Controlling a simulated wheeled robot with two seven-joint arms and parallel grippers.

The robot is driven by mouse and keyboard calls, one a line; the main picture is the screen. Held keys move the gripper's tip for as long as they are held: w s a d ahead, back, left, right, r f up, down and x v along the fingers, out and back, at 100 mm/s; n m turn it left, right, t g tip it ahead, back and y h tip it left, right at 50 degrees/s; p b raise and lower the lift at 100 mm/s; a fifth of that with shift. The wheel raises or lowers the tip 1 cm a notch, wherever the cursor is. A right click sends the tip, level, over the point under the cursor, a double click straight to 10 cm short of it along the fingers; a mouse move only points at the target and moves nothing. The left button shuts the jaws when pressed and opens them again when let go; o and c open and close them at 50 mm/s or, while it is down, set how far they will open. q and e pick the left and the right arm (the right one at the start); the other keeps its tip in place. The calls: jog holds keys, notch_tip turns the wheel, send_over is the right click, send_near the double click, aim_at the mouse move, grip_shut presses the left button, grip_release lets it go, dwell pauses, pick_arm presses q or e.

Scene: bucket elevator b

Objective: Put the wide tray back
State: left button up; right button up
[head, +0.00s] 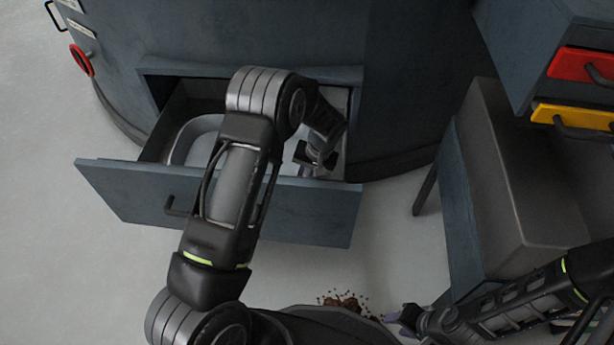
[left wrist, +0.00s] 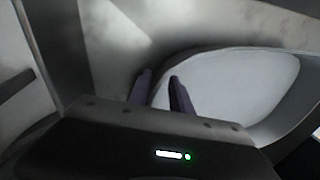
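The wide tray (head: 202,137) is a pale grey, rounded tray inside the pulled-out drawer (head: 222,208). My left arm covers much of it in the head view. The left wrist view shows its pale hollow (left wrist: 235,90) and curved rim close up. My left gripper (left wrist: 160,82) is in the drawer at the tray's rim, with its two dark purple fingers apart, one on each side of the rim as it appears. Contact cannot be told. My right gripper (head: 397,321) is low at the bottom of the head view, away from the drawer; its finger opening is unclear.
The drawer belongs to a large blue-grey round housing (head: 270,35). At the right stand a grey chute or bin (head: 515,180) and a cabinet with red (head: 580,66) and yellow (head: 572,117) handled fronts. Brown granules (head: 343,302) lie at the bottom centre. Floor at left is clear.

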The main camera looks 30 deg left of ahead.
pick_arm(q)
jog(key=shift+r, duration=0.1)
jog(key=p+v, duration=0.3)
jog(key=v, duration=0.8)
jog(key=shift+r, duration=0.4)
jog(key=shift+d, duration=0.1)
